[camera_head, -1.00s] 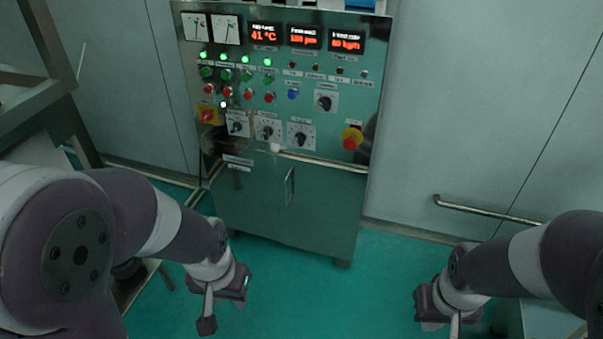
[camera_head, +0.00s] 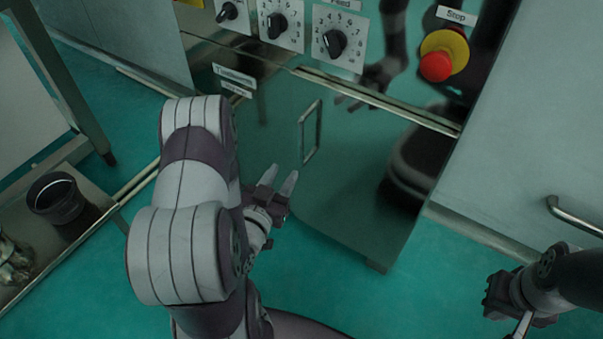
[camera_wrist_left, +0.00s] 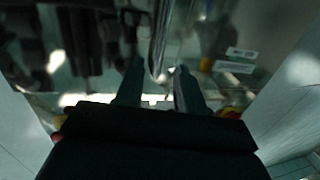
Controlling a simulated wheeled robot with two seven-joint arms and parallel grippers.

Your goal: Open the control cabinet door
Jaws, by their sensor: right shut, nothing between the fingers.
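The control cabinet door (camera_head: 350,190) is a shiny dark green panel below the knobs, and it looks closed. Its handle (camera_head: 311,132) is an upright metal loop. My left gripper (camera_head: 282,180) is open, with its two pale fingers pointing up toward the door, left of and below the handle in the head view. In the left wrist view the handle bar (camera_wrist_left: 160,40) stands ahead, in line with the gap between the open fingers (camera_wrist_left: 158,88); I cannot tell whether they touch. My right gripper (camera_head: 497,296) is shut and empty at the lower right, away from the cabinet.
A metal rail (camera_head: 400,106) runs across the cabinet above the door. Knobs (camera_head: 335,43) and a red stop button (camera_head: 436,66) sit above it. A dark bucket (camera_head: 56,198) stands on a low shelf at left. A wall rail (camera_head: 575,217) is at right.

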